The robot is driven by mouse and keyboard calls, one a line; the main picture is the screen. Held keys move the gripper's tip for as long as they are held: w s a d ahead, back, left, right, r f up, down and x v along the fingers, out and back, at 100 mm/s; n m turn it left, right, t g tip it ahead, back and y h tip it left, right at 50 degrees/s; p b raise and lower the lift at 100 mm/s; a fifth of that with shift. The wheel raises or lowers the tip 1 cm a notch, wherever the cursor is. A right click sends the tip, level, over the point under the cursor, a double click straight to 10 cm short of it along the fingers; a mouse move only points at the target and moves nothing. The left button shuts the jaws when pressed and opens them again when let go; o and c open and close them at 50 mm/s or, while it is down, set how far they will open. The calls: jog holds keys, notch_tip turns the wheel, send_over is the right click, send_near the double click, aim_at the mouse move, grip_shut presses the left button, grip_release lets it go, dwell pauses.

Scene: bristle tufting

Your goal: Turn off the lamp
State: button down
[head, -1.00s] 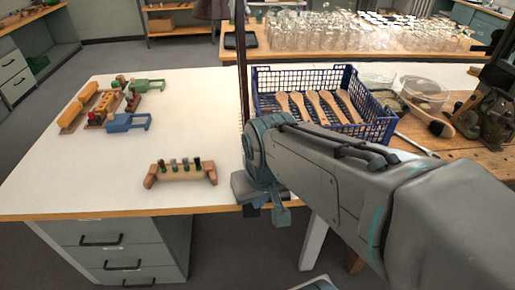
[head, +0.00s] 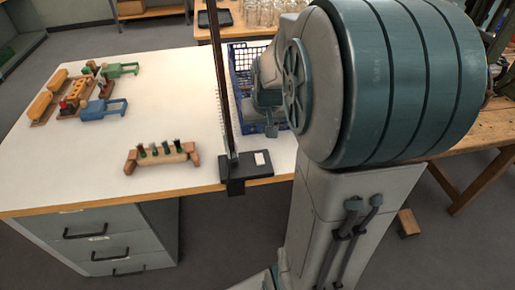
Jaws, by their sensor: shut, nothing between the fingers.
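The lamp shows as a thin dark post (head: 222,90) rising out of the top of the head view, so its shade is out of frame. Its dark base (head: 247,168) sits at the front edge of the white table, with a black clamp below and a small pale patch on top that may be a switch. My gripper (head: 271,129) is small in view, just right of the post and behind the base, above the table by the blue crate. It looks empty and shut. My large arm link hides much of the space to its right.
A wooden block with several tufts (head: 162,155) lies left of the base. Brushes and a blue clamp (head: 104,110) lie farther left. The blue crate (head: 242,72) is partly hidden behind my arm. A wooden bench (head: 490,135) stands at right. The table's front left is clear.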

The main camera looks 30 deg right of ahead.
jog(key=shift+f, duration=0.1)
send_over(259, 155)
jog(key=s, duration=0.1)
jog(key=f, duration=1.1)
jog(key=shift+s+a+f, duration=0.15)
jog(key=shift+a+f, duration=0.05)
jog(key=shift+f, duration=0.9)
